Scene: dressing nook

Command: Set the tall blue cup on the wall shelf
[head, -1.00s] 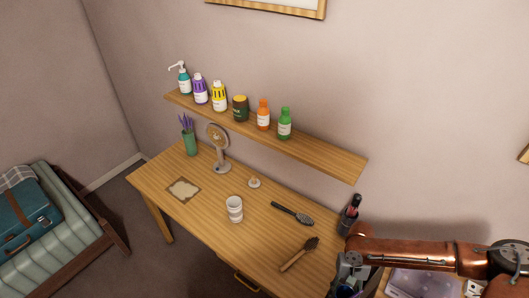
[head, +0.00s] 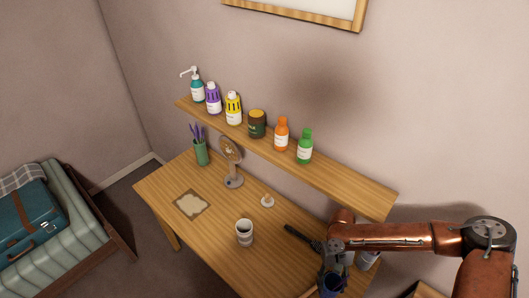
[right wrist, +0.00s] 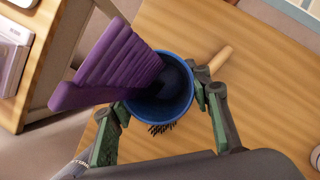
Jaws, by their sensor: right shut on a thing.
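The tall blue cup (right wrist: 160,108) is held in my right gripper, with a finger on each side of its rim in the right wrist view. A purple ribbed thing (right wrist: 110,70) sticks out of its mouth, seeming to stand in it. In the head view my right gripper (head: 331,278) is at the bottom edge, in front of the desk's right part, with the cup (head: 332,287) partly cut off. The wall shelf (head: 350,185) is higher and farther back; its right half is bare. My left gripper is not in view.
Several bottles and a dark jar (head: 257,124) stand on the shelf's left and middle. A wooden-handled brush (right wrist: 220,60) lies below the cup.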

